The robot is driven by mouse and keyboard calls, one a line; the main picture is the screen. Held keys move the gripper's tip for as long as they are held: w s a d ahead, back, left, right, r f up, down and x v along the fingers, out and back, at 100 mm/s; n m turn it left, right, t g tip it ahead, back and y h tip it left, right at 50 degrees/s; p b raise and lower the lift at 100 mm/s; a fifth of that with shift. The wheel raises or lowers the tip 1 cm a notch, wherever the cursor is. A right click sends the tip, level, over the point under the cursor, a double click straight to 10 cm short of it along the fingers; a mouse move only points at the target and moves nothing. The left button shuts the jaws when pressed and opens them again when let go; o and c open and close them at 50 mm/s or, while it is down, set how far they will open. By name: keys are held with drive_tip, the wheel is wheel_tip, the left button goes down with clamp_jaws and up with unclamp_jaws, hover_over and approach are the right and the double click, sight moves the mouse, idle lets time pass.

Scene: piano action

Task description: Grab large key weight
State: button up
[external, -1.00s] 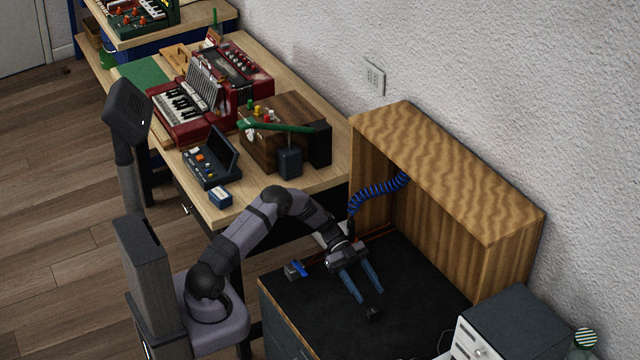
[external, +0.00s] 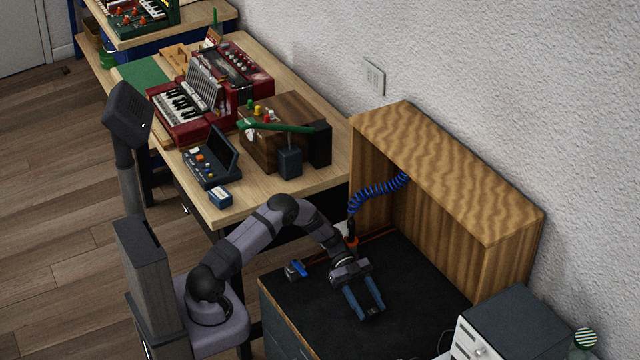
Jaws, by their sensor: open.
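A small dark block (external: 370,316), possibly the large key weight, lies on the black bench top (external: 420,318). It is hard to make out against the dark surface. My gripper (external: 367,312) is open, its two blue fingers pointing down the picture. The fingertips are at the block, one on either side as seen here. I cannot tell whether they touch it or how high they are above the bench.
A small grey and blue item (external: 296,270) sits at the bench's left edge. A wooden shelf box (external: 450,175) stands behind, with a coiled blue hose (external: 378,189) ending near an orange-red tool (external: 351,243). A grey-topped device (external: 515,325) stands at the right.

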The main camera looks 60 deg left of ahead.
sight(373, 311)
drive_tip(key=shift+x, duration=1.3)
clamp_jaws()
wheel_tip(373, 311, up, 10)
drive_tip(key=shift+r+p, duration=0.1)
drive_tip(key=shift+p, duration=0.85)
